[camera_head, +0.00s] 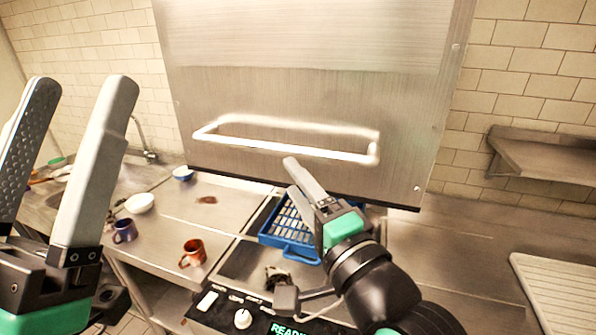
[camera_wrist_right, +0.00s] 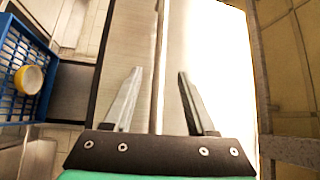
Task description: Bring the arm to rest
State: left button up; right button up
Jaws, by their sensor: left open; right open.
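My right gripper (camera_head: 291,175) is open, in front of the lower part of a raised steel hood (camera_head: 310,95) in the head view. Its fingertips are just below the hood's long bar handle (camera_head: 290,146). In the right wrist view the bar (camera_wrist_right: 160,50) runs between the open fingers of the gripper (camera_wrist_right: 160,73); nothing is clamped, and I cannot tell how near the bar is in depth. My left gripper (camera_head: 83,82) is open and empty, large at the left of the head view.
A blue rack (camera_head: 275,240) sits under the hood; a yellow bowl (camera_wrist_right: 28,79) is in it. An orange mug (camera_head: 193,253), a purple mug (camera_head: 124,231), a white bowl (camera_head: 139,203) and a blue bowl (camera_head: 183,173) stand on the left counter. A shelf (camera_head: 550,160) juts out right.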

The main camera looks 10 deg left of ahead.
jog(key=shift+f, duration=0.1)
jog(key=s+d+r+t+h, duration=0.2)
jog(key=d+r+t, duration=0.15)
jog(key=d, duration=0.45)
jog(key=s+d+r+t+h, duration=0.2)
jog(key=s+d+r+t, duration=0.15)
jog(key=d, duration=0.55)
jog(key=s+d+r+n+t+h, duration=0.4)
jog(key=s+r+n, duration=0.4)
jog(key=s+n, duration=0.2)
jog(key=s+d+h, duration=0.1)
jog(key=d, duration=0.1)
jog(key=shift+s+d+t+h, duration=0.3)
jog(key=shift+d, duration=0.1)
